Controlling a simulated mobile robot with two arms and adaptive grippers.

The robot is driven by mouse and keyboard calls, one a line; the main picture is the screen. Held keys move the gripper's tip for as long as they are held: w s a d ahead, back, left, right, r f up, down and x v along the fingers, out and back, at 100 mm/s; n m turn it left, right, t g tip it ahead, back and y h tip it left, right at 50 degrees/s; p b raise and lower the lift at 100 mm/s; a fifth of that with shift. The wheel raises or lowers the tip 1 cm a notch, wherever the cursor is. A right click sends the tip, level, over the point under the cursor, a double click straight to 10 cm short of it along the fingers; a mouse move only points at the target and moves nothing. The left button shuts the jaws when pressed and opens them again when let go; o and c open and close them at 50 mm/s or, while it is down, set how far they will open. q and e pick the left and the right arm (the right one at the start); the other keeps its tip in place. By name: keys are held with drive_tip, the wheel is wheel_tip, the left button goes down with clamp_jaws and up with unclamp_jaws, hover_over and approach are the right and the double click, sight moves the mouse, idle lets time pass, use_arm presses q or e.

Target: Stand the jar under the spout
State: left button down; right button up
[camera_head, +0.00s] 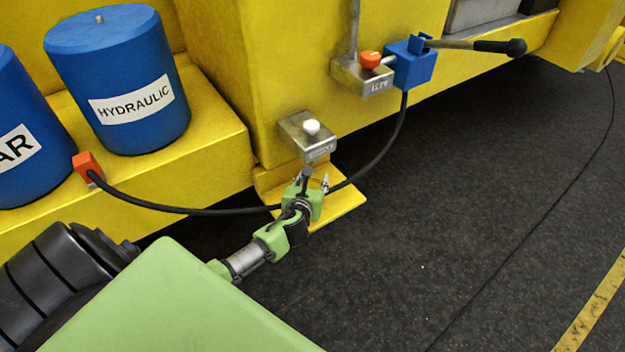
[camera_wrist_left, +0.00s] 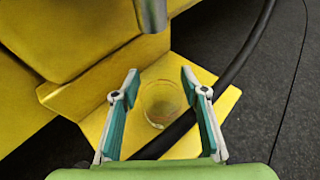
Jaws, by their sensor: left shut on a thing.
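The jar (camera_wrist_left: 160,103) is clear glass. In the left wrist view it shows as a faint round shape between my fingers, over the yellow plate (camera_head: 345,207). My left gripper (camera_head: 308,193) is shut on the jar, at the plate below the steel dispenser block (camera_head: 307,138) with a white knob. The gripper also shows in the left wrist view (camera_wrist_left: 160,88). A grey tube, apparently the spout (camera_wrist_left: 153,14), comes down just beyond the jar. I cannot tell whether the jar's base touches the plate. In the head view the gripper mostly hides the jar. My right gripper is not in view.
A black hose (camera_head: 205,211) runs from a red fitting (camera_head: 88,167) past my gripper to a blue valve block (camera_head: 411,62). Blue tanks, one labelled HYDRAULIC (camera_head: 120,85), stand at left. The dark floor (camera_head: 470,190) at right is mostly clear.

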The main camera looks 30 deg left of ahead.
use_arm(q)
drive_tip(key=c, duration=1.2)
unclamp_jaws()
drive_tip(key=shift+c, duration=0.2)
drive_tip(key=shift+r, duration=0.2)
drive_tip(key=shift+s+d, duration=0.1)
drive_tip(key=shift+s, duration=0.2)
drive_tip(key=v, duration=1.1)
drive_tip(key=shift+s+p, duration=0.15)
drive_tip(key=shift+p, duration=0.15)
drive_tip(key=shift+d, duration=0.1)
